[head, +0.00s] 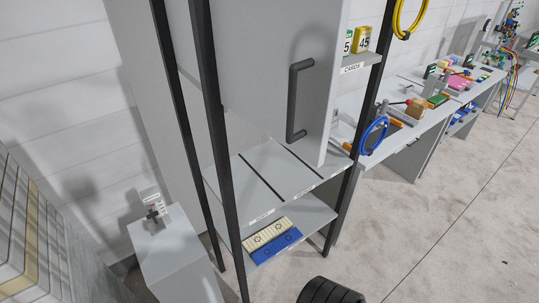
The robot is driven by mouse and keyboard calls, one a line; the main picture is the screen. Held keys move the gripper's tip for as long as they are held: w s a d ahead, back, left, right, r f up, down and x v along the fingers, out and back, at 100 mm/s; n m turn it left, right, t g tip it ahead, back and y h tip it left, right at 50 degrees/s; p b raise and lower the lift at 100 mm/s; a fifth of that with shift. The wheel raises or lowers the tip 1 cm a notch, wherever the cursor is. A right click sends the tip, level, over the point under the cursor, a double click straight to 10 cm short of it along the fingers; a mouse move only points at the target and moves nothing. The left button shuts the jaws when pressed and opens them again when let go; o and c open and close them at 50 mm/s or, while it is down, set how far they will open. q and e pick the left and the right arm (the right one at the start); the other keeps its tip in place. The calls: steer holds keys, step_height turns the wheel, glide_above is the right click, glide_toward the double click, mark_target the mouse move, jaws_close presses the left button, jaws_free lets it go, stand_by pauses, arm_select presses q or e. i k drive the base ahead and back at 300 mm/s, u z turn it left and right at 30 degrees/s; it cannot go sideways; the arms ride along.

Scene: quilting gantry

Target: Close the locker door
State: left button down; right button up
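The locker door (255,60) is a tall light grey panel in the upper middle of the head view, and its top is cut off by the frame. A dark vertical bar handle (292,102) sits near its right side. The thick right edge of the door is visible, with a shelf labelled CARDS (362,62) beyond it. The door looks ajar, but I cannot tell by how much. Neither of my grippers can be made out in this view, and nothing is seen touching the handle.
Dark posts (218,150) frame the shelving. A grey pedestal (176,255) stands left. A black ribbed object (331,291) is at the bottom edge. A workbench (425,122) runs right; floor there is clear.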

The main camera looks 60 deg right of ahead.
mark_target(278, 63)
steer(key=k, duration=0.8)
steer(key=z, duration=1.4)
